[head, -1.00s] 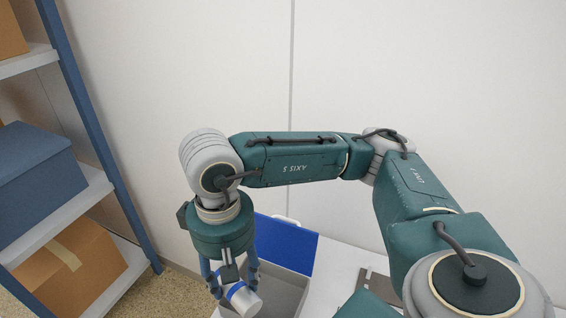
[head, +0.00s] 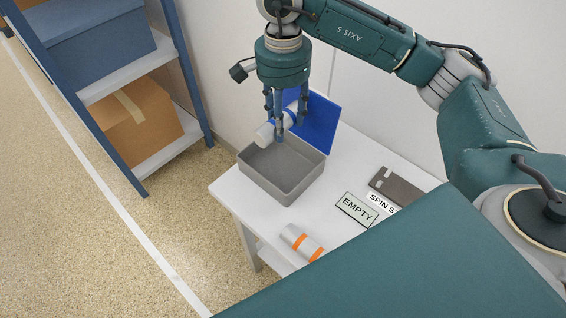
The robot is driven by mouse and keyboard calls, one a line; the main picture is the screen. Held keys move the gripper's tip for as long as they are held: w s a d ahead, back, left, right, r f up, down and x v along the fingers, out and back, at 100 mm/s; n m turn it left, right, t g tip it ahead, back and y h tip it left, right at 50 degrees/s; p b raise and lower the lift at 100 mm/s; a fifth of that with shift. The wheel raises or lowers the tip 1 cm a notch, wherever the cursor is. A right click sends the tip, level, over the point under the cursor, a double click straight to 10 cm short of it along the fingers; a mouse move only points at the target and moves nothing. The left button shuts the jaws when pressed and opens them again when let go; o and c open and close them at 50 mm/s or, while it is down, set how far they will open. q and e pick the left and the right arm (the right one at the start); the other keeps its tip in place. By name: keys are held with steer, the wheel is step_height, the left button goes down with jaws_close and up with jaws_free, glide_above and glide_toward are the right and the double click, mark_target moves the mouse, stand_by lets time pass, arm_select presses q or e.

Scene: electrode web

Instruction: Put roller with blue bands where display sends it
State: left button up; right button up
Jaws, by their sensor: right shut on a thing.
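The white roller with blue bands (head: 264,135) is tilted in my right gripper (head: 286,130), which is shut on it. It hangs over the back part of an open grey bin (head: 255,184), which has a blue panel (head: 322,122) standing behind it. Whether the roller touches the bin's rim is hard to tell. A small sign or display (head: 357,209) on the white table (head: 229,197) reads "EMPTY". My left gripper is not in view.
A white roller with orange bands (head: 301,242) lies near the table's front edge. A blue-framed shelf (head: 181,70) with boxes stands left.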

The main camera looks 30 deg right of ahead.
step_height(320, 180, down, 7)
steer(key=p, duration=0.1)
step_height(320, 180, down, 4)
steer(key=shift+r+p, duration=0.1)
steer(key=shift+p, duration=0.35)
steer(key=shift+f, duration=0.6)
step_height(320, 180, down, 3)
steer(key=shift+f+p, duration=0.2)
steer(key=shift+p, duration=0.25)
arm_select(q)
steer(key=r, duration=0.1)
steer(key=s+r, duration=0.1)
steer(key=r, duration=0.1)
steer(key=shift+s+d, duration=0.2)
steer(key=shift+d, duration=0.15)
arm_select(e)
steer(key=shift+f, duration=0.1)
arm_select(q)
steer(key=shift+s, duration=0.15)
arm_select(e)
steer(key=shift+f, duration=0.15)
steer(key=o, duration=1.4)
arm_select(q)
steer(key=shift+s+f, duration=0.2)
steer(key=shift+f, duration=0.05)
arm_select(e)
steer(key=shift+o, duration=0.2)
